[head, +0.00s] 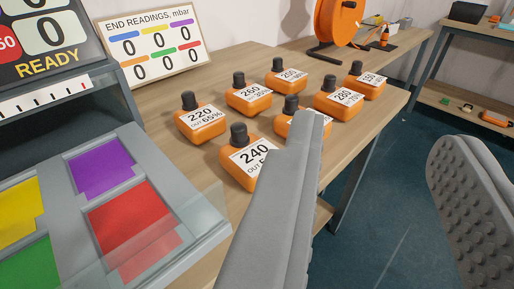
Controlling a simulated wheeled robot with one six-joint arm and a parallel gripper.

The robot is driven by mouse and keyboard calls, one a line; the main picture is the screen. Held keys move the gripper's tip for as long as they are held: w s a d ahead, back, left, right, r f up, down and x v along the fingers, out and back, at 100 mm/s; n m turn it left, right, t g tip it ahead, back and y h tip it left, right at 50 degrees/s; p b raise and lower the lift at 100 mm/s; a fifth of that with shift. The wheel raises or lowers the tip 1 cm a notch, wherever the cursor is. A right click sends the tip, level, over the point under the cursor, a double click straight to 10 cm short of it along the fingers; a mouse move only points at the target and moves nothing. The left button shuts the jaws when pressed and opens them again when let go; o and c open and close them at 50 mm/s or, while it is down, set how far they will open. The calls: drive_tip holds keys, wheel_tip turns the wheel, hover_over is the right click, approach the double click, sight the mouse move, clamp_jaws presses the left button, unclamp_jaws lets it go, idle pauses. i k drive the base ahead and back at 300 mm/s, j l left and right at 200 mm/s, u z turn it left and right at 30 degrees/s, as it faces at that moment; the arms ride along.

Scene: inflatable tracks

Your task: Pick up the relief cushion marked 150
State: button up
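Several orange cushions with black knobs and white number labels stand on the wooden table. The far-right cushion (364,88) has a small label that seems to read 150, though it is hard to be sure. My gripper (380,130) is open and empty, its two grey fingers wide apart in the foreground. That cushion lies beyond the fingertips, within the gap between them in the picture, and is not touched. The cushion marked 280 (337,103) stands just in front and left of it. My left finger partly hides another cushion (284,127) and the one marked 240 (236,173).
Cushions marked 220 (202,125) and 260 (249,104) stand farther left, with another (287,84) behind. An orange reel (340,22) stands at the back. A panel with coloured pads (72,215) fills the left foreground. Open floor (400,190) lies right of the table.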

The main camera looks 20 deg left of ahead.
sight(371, 85)
drive_tip(key=i+l, duration=0.4)
drive_tip(key=i+l+u, duration=0.15)
drive_tip(key=i+l, duration=0.15)
drive_tip(key=i+l+u, duration=0.2)
drive_tip(key=l, duration=0.25)
drive_tip(key=i+l+u, duration=0.15)
drive_tip(key=i+l, duration=0.15)
drive_tip(key=l, duration=0.1)
